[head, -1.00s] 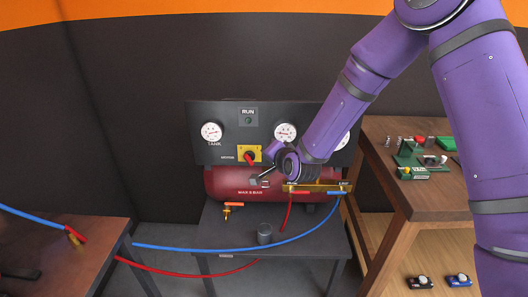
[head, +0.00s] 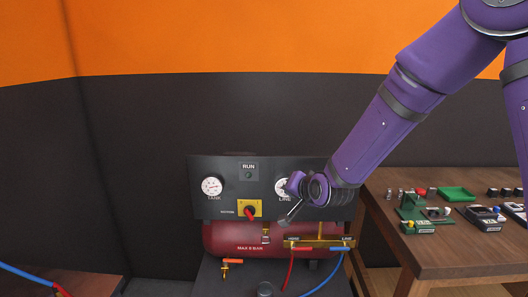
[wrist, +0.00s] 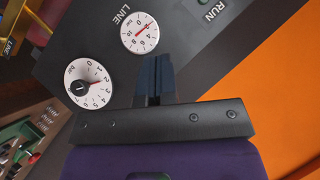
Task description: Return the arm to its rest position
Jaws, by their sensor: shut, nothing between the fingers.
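My purple arm reaches in from the upper right of the head view. My gripper (head: 285,221) is in front of the dark control panel (head: 230,172), near the LINE gauge, and partly hides that gauge. In the wrist view my gripper (wrist: 153,62) shows its dark fingers closed together with nothing between them. The LINE gauge (wrist: 139,33) and a second dial with a black knob (wrist: 88,83) lie beyond the fingers there. I cannot tell any contact with the panel.
The red compressor tank (head: 228,238) is below the panel, with a yellow-and-red switch (head: 249,209) and TANK gauge (head: 212,186) above. Red and blue hoses hang from a brass manifold (head: 320,242). A wooden bench (head: 400,250) with small parts stands at right. The upper wall side is clear.

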